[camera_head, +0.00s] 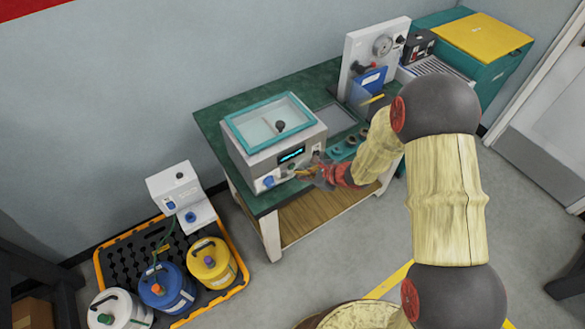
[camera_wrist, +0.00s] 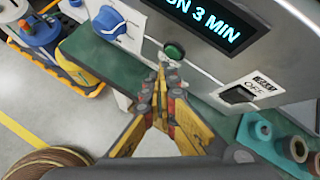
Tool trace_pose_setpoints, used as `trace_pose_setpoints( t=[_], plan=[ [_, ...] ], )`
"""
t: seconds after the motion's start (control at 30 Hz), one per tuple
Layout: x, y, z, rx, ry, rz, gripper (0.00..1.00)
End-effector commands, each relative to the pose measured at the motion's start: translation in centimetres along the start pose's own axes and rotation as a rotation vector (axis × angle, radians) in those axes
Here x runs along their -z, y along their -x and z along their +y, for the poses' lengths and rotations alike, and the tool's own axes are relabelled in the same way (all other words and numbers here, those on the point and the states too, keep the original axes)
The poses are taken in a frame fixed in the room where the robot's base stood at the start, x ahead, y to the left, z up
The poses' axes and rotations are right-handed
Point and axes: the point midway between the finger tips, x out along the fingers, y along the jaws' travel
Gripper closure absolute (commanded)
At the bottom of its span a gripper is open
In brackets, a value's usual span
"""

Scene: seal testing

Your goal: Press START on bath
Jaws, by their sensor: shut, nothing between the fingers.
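The bath (camera_head: 277,135) is a pale box with a teal-rimmed lid, standing on a green-topped bench. Its front panel has a lit display (camera_head: 291,154), which in the wrist view (camera_wrist: 205,22) reads "ON 3 MIN", with the start of the line cut off. A round green button (camera_wrist: 174,50) sits on the panel below the display, between a blue knob (camera_wrist: 118,22) and a black switch marked OFF (camera_wrist: 238,94). My gripper (camera_wrist: 161,72) is shut and empty, its fingertips just below the green button. I cannot tell whether they touch it. In the head view my gripper (camera_head: 305,172) is at the bath's front.
Teal holders with round parts (camera_head: 343,150) stand right of the bath. A white gauge panel (camera_head: 375,55) is behind them. Blue, yellow and white canisters (camera_head: 167,287) stand on a yellow-edged floor tray at left. Open floor lies in front of the bench.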

Motion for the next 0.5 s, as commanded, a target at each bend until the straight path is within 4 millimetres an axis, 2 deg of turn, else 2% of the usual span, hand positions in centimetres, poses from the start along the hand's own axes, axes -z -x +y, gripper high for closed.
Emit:
trace_pose_setpoints(
  t=[0.27, 0.5],
  plan=[
    [0.1, 0.1, 0.1, 0.000, -0.001, 0.000, 1.00],
    [1.2, 1.5, 1.1, 0.001, -0.003, 0.000, 1.00]
  ],
)
